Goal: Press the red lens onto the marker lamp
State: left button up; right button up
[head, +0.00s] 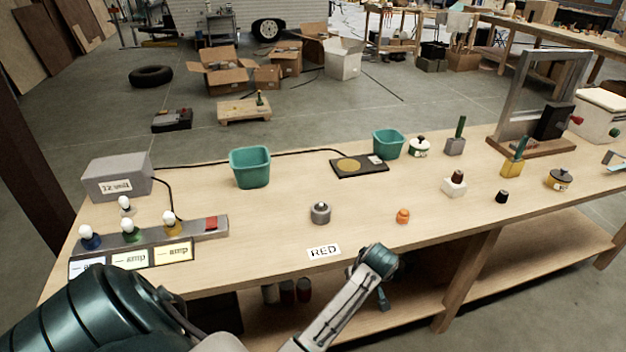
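A round grey lamp base with a white bulb (320,212), likely the marker lamp, stands on the bench behind a white card reading RED (324,252). A small orange-red domed piece (402,216) sits on the bench to its right, apart from it. A small red round piece (577,120) also shows at the dark box on the wooden stand, far right. I cannot tell which of the two is the red lens. Teal and grey arm parts of mine cross the lower left and the bench's front edge. Neither gripper's fingers can be made out.
At left, a grey strip with bulbs and a red switch (211,223) lies before a grey box (117,177). Teal bins (249,168) and a black pad (359,166) stand at the back. Pots and blocks fill the right. Bench around the grey lamp base is clear.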

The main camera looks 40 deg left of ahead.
aim_at(320, 210)
jog(key=i+l+u, duration=0.15)
jog(key=l+u, duration=0.15)
jog(key=l, duration=0.15)
jog(key=i+l+u, duration=0.15)
jog(key=l+u, duration=0.15)
jog(key=l, duration=0.15)
jog(key=l+u, duration=0.3)
jog(key=l, duration=0.15)
jog(key=i+l, duration=0.05)
